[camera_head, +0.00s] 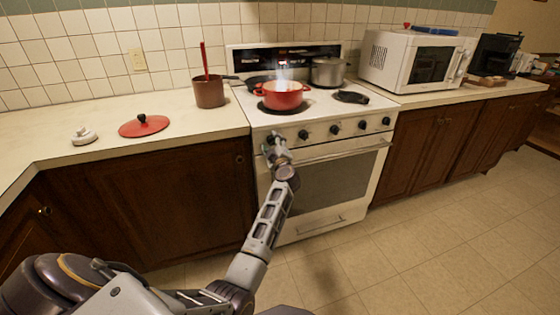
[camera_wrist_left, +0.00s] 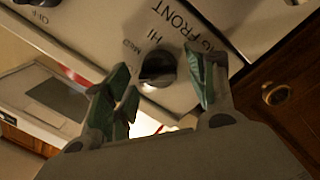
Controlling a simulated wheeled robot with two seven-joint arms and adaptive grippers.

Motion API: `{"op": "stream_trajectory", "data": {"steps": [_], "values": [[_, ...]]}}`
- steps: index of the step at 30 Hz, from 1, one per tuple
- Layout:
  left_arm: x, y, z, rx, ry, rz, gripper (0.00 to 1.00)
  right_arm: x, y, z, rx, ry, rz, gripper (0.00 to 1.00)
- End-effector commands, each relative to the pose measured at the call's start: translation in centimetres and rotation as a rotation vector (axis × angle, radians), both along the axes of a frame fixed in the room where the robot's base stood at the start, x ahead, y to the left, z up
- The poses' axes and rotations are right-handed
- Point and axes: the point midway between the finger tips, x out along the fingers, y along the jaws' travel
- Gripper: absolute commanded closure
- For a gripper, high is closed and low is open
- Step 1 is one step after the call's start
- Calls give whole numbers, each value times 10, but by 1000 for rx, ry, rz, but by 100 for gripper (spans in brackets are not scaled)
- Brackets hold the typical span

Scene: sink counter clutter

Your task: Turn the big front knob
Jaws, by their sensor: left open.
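The big front knob is the dark round knob (camera_wrist_left: 158,68) in the left wrist view, on the stove's white front panel beside the printed words "HI" and "FRONT". My left gripper (camera_wrist_left: 162,88) is open, with one green-padded finger on each side of this knob. I cannot tell whether either finger touches it. In the head view my left gripper (camera_head: 275,150) is at the left end of the stove (camera_head: 325,185) front, over the leftmost knob, which is mostly hidden behind it. My right gripper is not in view.
Several other dark knobs (camera_head: 334,130) line the panel to the right, above the oven handle (camera_head: 330,153). A red pot (camera_head: 282,97) sits on the front left burner with steam or flame above it. A red lid (camera_head: 144,125) lies on the left counter.

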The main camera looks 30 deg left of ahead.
Motion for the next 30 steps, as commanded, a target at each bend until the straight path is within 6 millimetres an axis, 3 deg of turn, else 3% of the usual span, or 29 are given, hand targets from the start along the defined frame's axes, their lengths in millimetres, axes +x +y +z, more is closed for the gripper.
{"op": "stream_trajectory", "data": {"steps": [30], "values": [[0, 0, 0, 222, 257, 0, 43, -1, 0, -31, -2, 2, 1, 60]]}}
